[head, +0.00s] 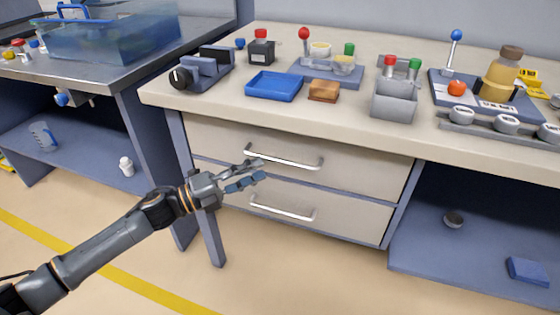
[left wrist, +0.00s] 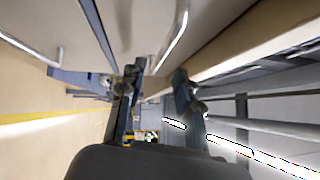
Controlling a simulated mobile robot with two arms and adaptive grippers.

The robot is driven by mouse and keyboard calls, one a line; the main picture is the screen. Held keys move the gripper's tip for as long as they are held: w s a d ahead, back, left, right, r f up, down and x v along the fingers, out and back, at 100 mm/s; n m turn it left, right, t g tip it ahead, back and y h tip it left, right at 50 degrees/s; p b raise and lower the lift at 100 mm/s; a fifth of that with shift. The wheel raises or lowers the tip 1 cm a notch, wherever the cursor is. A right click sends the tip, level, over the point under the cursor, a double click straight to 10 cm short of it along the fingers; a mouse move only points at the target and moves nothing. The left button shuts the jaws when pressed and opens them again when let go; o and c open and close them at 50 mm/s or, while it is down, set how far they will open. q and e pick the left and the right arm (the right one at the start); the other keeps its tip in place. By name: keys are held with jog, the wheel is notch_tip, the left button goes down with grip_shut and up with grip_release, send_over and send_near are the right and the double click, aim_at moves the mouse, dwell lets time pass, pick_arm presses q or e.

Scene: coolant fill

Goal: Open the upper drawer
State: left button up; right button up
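The upper drawer (head: 350,166) is a beige front under the worktop and looks shut. Its silver bar handle (head: 290,160) also shows in the left wrist view (left wrist: 176,38), running down toward the space between the finger tips. My left gripper (head: 256,170) is in front of the upper drawer, at the handle's left end. Its two fingers stand apart with nothing between them in the left wrist view (left wrist: 160,84). I cannot tell whether a finger touches the handle. My right gripper is not in view.
The lower drawer (head: 345,216) with its own handle (head: 282,208) is below, also shut. The worktop (head: 210,103) above carries a blue tray (head: 274,86), a grey bin (head: 394,100) and other items. A bench leg (head: 212,235) stands left of the drawers. The floor in front is clear.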

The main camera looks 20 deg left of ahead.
aim_at(280, 161)
pick_arm(q)
jog(key=x, duration=0.7)
jog(key=shift+c, duration=0.2)
grip_shut()
